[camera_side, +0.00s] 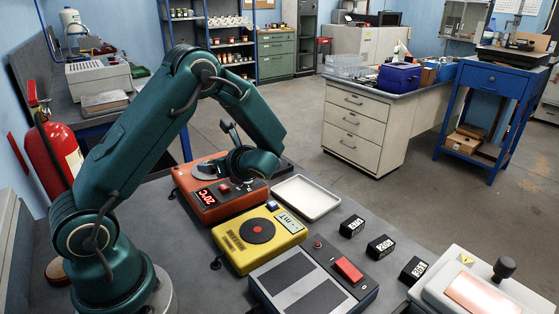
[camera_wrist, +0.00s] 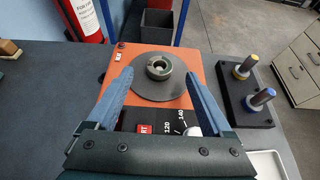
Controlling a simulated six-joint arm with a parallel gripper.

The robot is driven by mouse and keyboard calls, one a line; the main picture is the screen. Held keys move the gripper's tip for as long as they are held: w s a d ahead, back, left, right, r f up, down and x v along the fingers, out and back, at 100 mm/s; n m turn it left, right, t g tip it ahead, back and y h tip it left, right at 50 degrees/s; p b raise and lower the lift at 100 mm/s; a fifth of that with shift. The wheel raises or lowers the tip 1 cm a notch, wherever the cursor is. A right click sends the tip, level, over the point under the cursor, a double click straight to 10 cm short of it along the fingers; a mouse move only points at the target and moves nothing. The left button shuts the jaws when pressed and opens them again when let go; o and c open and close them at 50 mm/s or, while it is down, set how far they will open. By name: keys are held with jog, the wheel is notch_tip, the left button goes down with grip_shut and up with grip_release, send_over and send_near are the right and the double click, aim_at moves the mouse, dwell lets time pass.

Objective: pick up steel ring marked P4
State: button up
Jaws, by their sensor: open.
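A steel ring (camera_wrist: 158,68) lies flat on the dark round plate (camera_wrist: 145,91) of the orange hotplate (camera_wrist: 185,102) in the wrist view. No marking on the ring can be read. My gripper (camera_wrist: 158,76) is open, with one blue finger on each side and the ring showing between and slightly beyond the fingertips. Nothing is held; the height of the fingertips above the ring cannot be judged. The orange hotplate (camera_side: 199,203) also shows in the side view, under the end of my arm, which hides the ring there.
A dark block (camera_wrist: 241,98) with two upright posts, yellow-topped and blue-topped, stands right of the hotplate. A white tray (camera_side: 306,197), a yellow device (camera_side: 240,256) and several small black labelled blocks (camera_side: 381,247) lie nearby. A fire extinguisher (camera_side: 53,155) stands at left.

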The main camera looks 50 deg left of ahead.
jog(key=shift+x, duration=2.15)
jog(key=shift+c, duration=0.3)
grip_shut()
